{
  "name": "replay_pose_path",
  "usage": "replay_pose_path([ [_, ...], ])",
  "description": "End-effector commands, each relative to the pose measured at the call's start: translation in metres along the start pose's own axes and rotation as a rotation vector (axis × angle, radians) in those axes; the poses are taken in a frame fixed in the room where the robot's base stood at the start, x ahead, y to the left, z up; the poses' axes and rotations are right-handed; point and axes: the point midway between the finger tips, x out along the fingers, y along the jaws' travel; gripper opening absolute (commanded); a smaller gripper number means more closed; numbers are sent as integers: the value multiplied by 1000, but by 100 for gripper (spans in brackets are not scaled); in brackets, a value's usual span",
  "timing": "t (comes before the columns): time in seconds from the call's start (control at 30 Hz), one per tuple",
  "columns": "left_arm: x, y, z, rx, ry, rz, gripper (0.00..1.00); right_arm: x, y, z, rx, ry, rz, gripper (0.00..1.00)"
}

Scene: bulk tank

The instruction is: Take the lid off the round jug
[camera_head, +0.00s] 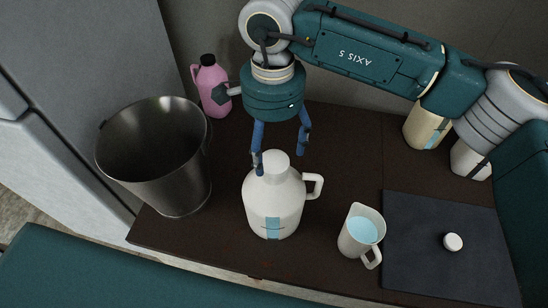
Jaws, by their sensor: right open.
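A round white jug (272,205) with a side handle and a blue label stands upright near the middle of the dark table. A white lid (276,161) sits on its neck. My right gripper (280,157) comes down from above with its blue fingers spread. One fingertip is just left of the lid, near the jug's neck; the other is to the upper right of the lid. I cannot tell whether either finger touches the jug or lid. My left gripper is not in view.
A metal bucket (152,160) stands left of the jug, with a pink bottle (212,88) behind. A pitcher of blue liquid (361,232) is at right, beside a dark mat (420,270) with a small white cap (453,242). A cream container (424,127) stands at back right.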

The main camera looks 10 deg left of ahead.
Motion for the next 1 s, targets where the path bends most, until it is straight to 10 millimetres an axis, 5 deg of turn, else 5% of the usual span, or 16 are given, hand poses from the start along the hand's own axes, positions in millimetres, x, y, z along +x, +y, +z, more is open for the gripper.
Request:
replay_pose_path([
  [0.1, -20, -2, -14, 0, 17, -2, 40, 14, 1, 0, 0, -3, 5, 74],
  [0.27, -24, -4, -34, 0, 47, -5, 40, 34, 0, 0, 1, -3, 2, 74],
  [0.5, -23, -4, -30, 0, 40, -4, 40, 39, 0, -1, 0, -1, 0, 74],
  [0.7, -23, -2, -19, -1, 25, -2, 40, 38, 0, 0, 0, -2, 0, 41],
  [1.0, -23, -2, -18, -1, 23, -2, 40, 38, 0, 0, 0, -2, 0, 41],
])
